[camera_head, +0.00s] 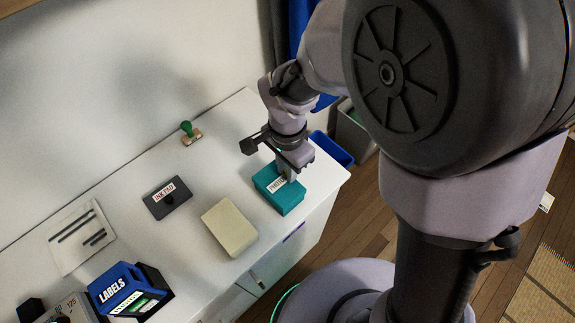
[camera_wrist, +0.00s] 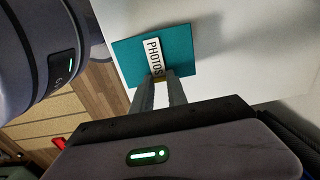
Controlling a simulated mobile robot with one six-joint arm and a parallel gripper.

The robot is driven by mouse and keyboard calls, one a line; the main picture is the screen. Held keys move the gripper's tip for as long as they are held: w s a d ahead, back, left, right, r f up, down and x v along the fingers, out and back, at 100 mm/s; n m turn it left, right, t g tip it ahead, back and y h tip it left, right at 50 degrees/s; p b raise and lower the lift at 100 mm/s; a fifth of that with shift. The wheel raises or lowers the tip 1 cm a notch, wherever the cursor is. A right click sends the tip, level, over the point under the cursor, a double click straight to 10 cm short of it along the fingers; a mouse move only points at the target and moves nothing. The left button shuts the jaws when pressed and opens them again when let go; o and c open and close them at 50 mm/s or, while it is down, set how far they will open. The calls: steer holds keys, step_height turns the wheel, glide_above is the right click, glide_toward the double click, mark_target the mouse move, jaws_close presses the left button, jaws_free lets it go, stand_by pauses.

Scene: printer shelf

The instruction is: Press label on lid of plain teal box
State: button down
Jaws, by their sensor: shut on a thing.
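The teal box (camera_head: 287,199) stands at the right end of the white tabletop, its lid facing up. In the wrist view the teal lid (camera_wrist: 180,48) fills the upper middle. A white label (camera_wrist: 154,55) reading PHOTOS lies over the lid; it also shows in the head view (camera_head: 277,184). My gripper (camera_head: 287,177) is over the lid, its fingers pointing down. In the wrist view my gripper (camera_wrist: 158,80) is shut at the label's end. I cannot tell whether the whole label touches the lid.
A cream box (camera_head: 229,228) stands left of the teal box. Farther left are an ink pad (camera_head: 167,198), a green-handled stamp (camera_head: 191,133), a printed sheet (camera_head: 81,237) and a blue LABELS dispenser (camera_head: 122,289). A blue-rimmed bin (camera_head: 333,149) stands beyond the table's right end.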

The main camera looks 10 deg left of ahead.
stand_by(0.4)
steer(key=c, duration=1.2)
jaws_free()
steer(key=shift+c, duration=0.2)
step_height(320, 180, up, 7)
steer(key=p, duration=0.5)
steer(key=shift+p, duration=0.3)
